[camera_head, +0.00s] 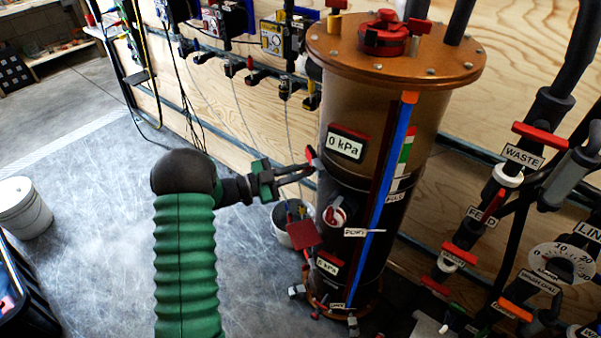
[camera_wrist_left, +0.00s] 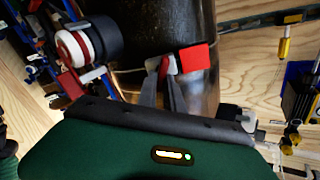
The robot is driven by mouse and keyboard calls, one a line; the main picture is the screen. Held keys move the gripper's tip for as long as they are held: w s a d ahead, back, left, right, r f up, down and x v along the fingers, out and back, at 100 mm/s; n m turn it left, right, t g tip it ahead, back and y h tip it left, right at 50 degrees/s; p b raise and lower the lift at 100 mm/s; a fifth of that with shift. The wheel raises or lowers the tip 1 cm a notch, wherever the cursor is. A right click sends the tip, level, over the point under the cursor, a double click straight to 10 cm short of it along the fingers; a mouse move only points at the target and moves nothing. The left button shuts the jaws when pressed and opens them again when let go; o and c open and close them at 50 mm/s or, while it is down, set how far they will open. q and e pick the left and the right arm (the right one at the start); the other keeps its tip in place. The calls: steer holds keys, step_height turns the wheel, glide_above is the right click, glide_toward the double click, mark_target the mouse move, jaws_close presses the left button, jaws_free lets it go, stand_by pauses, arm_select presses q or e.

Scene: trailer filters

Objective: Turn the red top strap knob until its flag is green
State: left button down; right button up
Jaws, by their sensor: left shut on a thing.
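The tall brown and black filter cylinder (camera_head: 345,100) stands right of centre in the head view. My left gripper (camera_head: 309,169) reaches in from the left to its side, just left of the upper "0 kPa" display. In the left wrist view, the two grey fingers (camera_wrist_left: 163,84) are shut on the small red top strap knob (camera_wrist_left: 164,67). A red flag (camera_wrist_left: 193,59) sticks out to the right beside the knob; no green shows on it. The knob is mostly hidden by the fingers in the head view. My right gripper is not in view.
A lower red flag (camera_head: 304,235) sticks out from the cylinder above a white bucket (camera_head: 284,226). A red and white round knob (camera_head: 335,215) sits on the cylinder's front. Pipes and valves crowd the right.

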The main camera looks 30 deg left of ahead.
arm_select(q)
steer(key=shift+r, duration=0.2)
steer(key=c, duration=1.5)
jaws_free()
steer(key=shift+w+f, duration=0.1)
steer(key=p+v, duration=0.1)
steer(key=v, duration=1.6)
steer(key=shift+w+a+f, duration=0.1)
